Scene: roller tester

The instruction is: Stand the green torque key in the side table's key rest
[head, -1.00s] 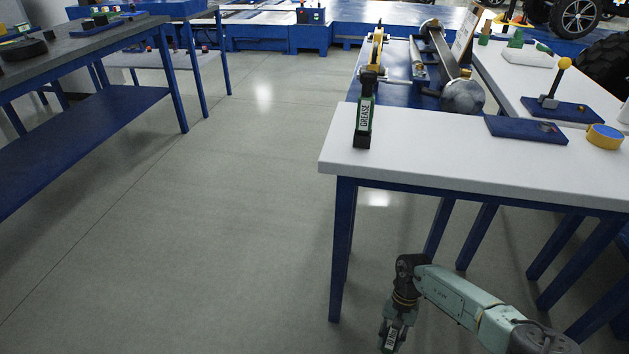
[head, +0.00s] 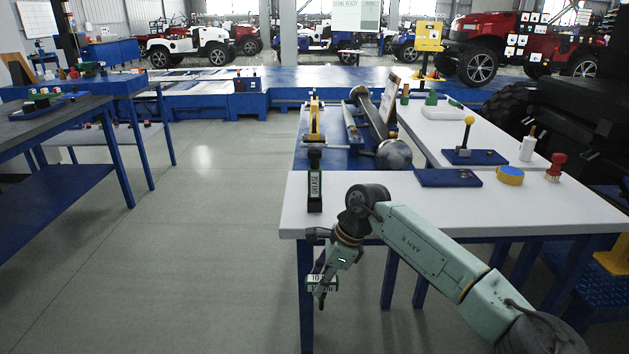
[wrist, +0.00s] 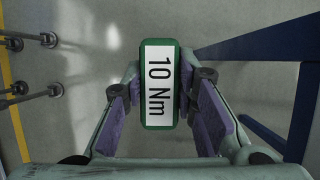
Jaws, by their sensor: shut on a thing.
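My gripper (head: 321,276) is shut on the green torque key (wrist: 160,84), whose white label reads 10 Nm. In the wrist view its two purple-padded fingers press the key from left and right. In the head view the key (head: 323,284) hangs in front of the white side table (head: 380,205), below its top, near the left leg. A flat dark blue block (head: 448,178) lies on the table top, right of my arm; I cannot tell whether it is the key rest. Another blue base (head: 474,157) behind it holds a yellow-knobbed lever.
A blue and yellow round thing (head: 510,175) and a red thing (head: 556,167) stand to the right. Open floor (head: 210,240) is at left.

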